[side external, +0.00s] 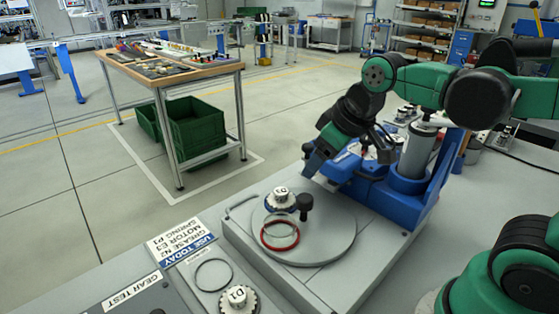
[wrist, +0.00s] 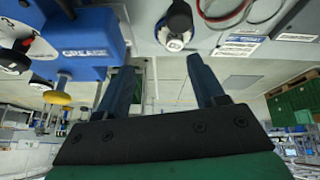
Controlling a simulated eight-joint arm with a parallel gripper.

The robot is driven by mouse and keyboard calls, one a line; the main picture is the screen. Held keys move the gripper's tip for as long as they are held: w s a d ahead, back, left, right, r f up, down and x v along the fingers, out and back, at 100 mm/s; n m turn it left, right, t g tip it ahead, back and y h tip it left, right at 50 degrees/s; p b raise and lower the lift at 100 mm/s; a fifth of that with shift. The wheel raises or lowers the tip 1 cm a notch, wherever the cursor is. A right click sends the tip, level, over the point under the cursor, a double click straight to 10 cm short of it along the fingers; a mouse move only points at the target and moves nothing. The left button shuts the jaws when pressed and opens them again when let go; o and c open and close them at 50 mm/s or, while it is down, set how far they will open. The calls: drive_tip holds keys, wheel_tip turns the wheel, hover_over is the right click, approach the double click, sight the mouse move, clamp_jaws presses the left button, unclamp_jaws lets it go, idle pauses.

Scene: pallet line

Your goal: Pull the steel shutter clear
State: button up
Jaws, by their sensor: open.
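My gripper (side external: 316,165) is in the air above the back of the round grey plate (side external: 335,235), beside the blue grease unit (side external: 375,185). In the wrist view my gripper (wrist: 158,70) has its two dark blue fingers wide apart with nothing between them. I cannot tell for certain which part is the steel shutter. A bent metal handle (side external: 238,206) stands at the left edge of the grey base, apart from my gripper. A black knob (side external: 305,204) rises from the plate; it also shows in the wrist view (wrist: 179,18).
Another gear (side external: 238,299), a dark ring (side external: 213,274) and label cards (side external: 180,245) lie in front. The grease unit also shows in the wrist view (wrist: 85,35), with a yellow knob (wrist: 58,97).

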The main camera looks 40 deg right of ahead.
sight(308, 145)
drive_tip(key=w+d+r+n+g, duration=0.1)
drive_tip(key=w+n, duration=0.1)
drive_tip(key=w+d+r+n+g, duration=0.1)
drive_tip(key=w+d+n+g, duration=0.1)
drive_tip(key=w+d+r+n+g, duration=0.1)
drive_tip(key=w+r+n, duration=0.1)
drive_tip(key=shift+w+d+g, duration=0.3)
drive_tip(key=shift+w+g, duration=0.1)
drive_tip(key=shift+w+d+f+n+g, duration=0.1)
drive_tip(key=shift+w+d+n+g, duration=0.3)
drive_tip(key=shift+n, duration=0.1)
drive_tip(key=shift+f, duration=2.8)
clamp_jaws()
drive_tip(key=shift+a, duration=0.1)
